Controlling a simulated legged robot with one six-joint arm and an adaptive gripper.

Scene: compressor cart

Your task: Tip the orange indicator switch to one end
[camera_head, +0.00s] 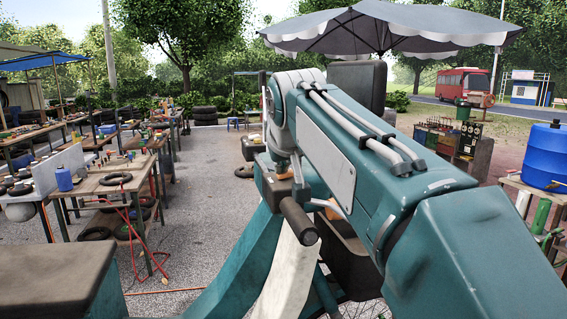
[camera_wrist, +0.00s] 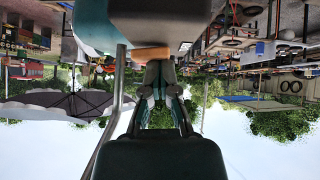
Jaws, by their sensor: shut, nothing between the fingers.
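In the wrist view, which is upside down, an orange piece (camera_wrist: 151,53), apparently the indicator switch, lies against the edge of a large rounded housing (camera_wrist: 150,20). My gripper (camera_wrist: 158,70) is shut and empty, its fingertips close to the orange piece. I cannot tell whether they touch, nor which way the switch is tipped.
A bent metal bar (camera_wrist: 115,100) runs beside my gripper in the wrist view. In the head view, a workbench (camera_head: 105,185) with tyres stands left, a blue drum (camera_head: 541,155) stands right, and a grey umbrella (camera_head: 385,25) hangs overhead.

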